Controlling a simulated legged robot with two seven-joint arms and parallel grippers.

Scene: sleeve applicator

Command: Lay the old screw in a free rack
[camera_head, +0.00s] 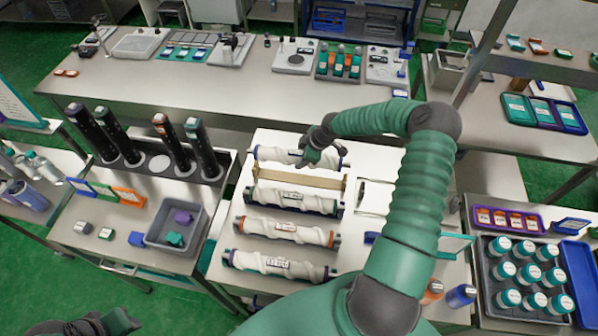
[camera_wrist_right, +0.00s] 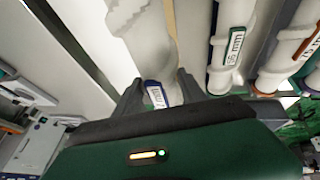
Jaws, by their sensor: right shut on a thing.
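My right gripper (camera_head: 322,152) is shut on a white screw (camera_head: 280,155) with blue ends, at the back of the white table. In the right wrist view the jaws (camera_wrist_right: 155,98) close around this screw (camera_wrist_right: 145,35) near its labelled blue collar. A tan rack (camera_head: 300,180) just in front of it looks empty. I cannot tell whether the held screw touches a support. My left gripper (camera_head: 105,325) shows only partly at the bottom left.
Dark upright cylinders (camera_head: 165,140) stand to the left, above a grey bin (camera_head: 178,228). A tray of teal-lidded jars (camera_head: 522,270) is at the right. A long bench (camera_head: 250,85) with instruments runs behind. My right arm hides part of the white table's right side.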

